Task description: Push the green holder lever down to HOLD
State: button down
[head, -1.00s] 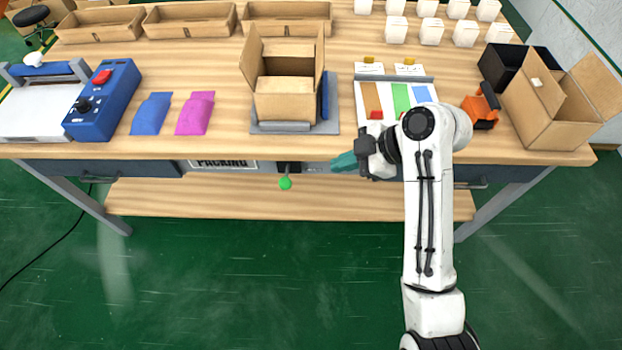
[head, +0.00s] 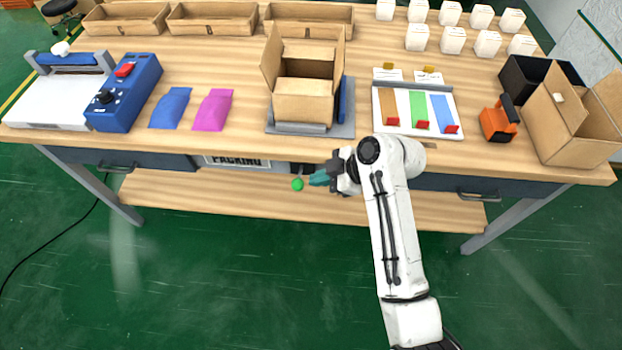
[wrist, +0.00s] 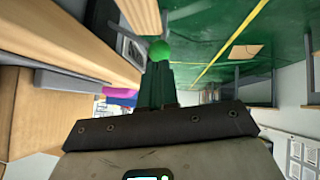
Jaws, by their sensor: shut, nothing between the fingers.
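The green ball knob of the holder lever (head: 297,184) sticks out below the front edge of the table, under the open box. It also shows in the wrist view (wrist: 160,50), straight beyond the fingertips. My gripper (head: 319,178) is shut and empty, its teal fingers pointing left just right of the knob at nearly its height. In the wrist view the shut fingers (wrist: 158,82) end right at the knob; I cannot tell whether they touch it. The lever's arm is mostly hidden under the table edge.
An open cardboard box (head: 303,98) stands on a grey plate (head: 350,122) above the lever. The table's front edge (head: 240,152) runs close above my gripper. A lower shelf (head: 220,200) lies beneath. The floor in front is clear.

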aim_at(302, 184)
jog(key=shift+x, duration=1.6)
notch_tip(302, 184, down, 10)
jog(key=s+n+t+y+b, duration=0.1)
jog(key=s+n+t+b, duration=0.2)
jog(key=b, duration=1.6)
jog(key=n+t, duration=0.1)
jog(key=t, duration=0.3)
jog(key=shift+r, duration=0.15)
jog(key=shift+r+p, duration=0.3)
jog(key=shift+r, duration=0.35)
